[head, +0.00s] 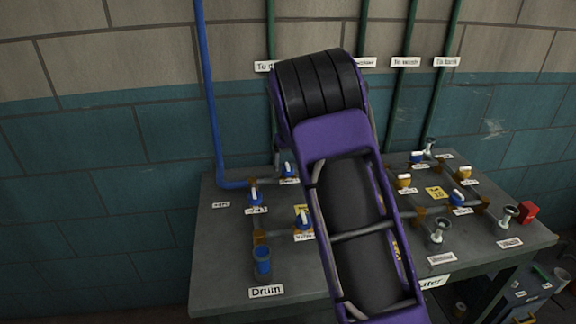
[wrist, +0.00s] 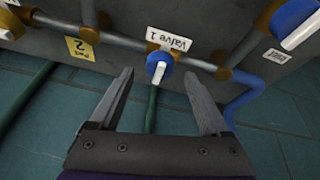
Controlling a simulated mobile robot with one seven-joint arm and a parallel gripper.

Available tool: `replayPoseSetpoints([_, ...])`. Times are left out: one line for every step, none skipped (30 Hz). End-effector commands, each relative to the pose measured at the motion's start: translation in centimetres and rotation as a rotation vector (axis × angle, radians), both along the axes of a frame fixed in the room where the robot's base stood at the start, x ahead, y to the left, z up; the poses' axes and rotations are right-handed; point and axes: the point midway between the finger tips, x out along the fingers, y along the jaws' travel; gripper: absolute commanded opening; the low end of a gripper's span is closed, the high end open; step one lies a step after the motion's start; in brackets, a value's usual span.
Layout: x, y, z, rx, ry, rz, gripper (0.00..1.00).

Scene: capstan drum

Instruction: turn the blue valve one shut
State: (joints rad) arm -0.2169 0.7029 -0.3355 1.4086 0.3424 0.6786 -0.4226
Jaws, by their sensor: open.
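Blue valve one (wrist: 160,66), labelled "Valve 1", has a white handle and sits on a grey pipe. In the wrist view, its handle points toward my gripper, roughly across the pipe. My gripper (wrist: 160,76) is open, with one finger to each side of the valve in that view. I see no contact, and the remaining distance is hard to judge. In the head view, valve one (head: 289,170) appears at the back of the bench, just left of my arm. The arm hides my gripper there.
Other blue valves (head: 254,195) and (head: 303,219) stand nearby on the bench (head: 215,275). A blue pipe (head: 207,95) rises at the left, and green pipes climb the wall. More valves and a red box (head: 529,212) stand at the right.

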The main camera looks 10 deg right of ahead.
Motion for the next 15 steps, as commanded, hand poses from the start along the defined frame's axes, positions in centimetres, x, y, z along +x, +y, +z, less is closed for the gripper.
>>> replayPoseSetpoints([-0.4,0.1,1.4,0.001,-0.006,0.000,0.81])
replayPoseSetpoints([-0.6,0.1,2.1,0.002,-0.007,0.001,0.81])
replayPoseSetpoints([-1.1,0.1,2.9,0.002,-0.005,0.001,0.81])
replayPoseSetpoints([-1.4,0.1,3.7,0.002,-0.006,0.000,0.81])
replayPoseSetpoints([-1.6,0.1,4.4,0.002,-0.006,0.000,0.81])
replayPoseSetpoints([-2.0,0.1,5.3,0.002,-0.006,0.001,0.81])
replayPoseSetpoints([-2.3,0.1,6.0,0.001,-0.006,0.001,0.81])
replayPoseSetpoints([-2.6,0.1,6.7,0.001,-0.006,0.000,0.81])
replayPoseSetpoints([-3.0,0.1,7.6,0.002,-0.006,0.000,0.81])
replayPoseSetpoints([-3.3,0.1,8.2,0.002,-0.005,0.000,0.81])
replayPoseSetpoints([-3.6,0.1,8.9,0.001,-0.006,0.000,0.81])
replayPoseSetpoints([-3.9,0.1,9.7,0.002,-0.006,0.001,0.81])
replayPoseSetpoints([-4.2,0.1,10.2,0.002,-0.005,0.001,0.81])
replayPoseSetpoints([-4.4,0.1,10.8,0.001,-0.006,0.000,0.81])
replayPoseSetpoints([-4.7,0.0,11.4,0.001,-0.005,-0.001,0.81])
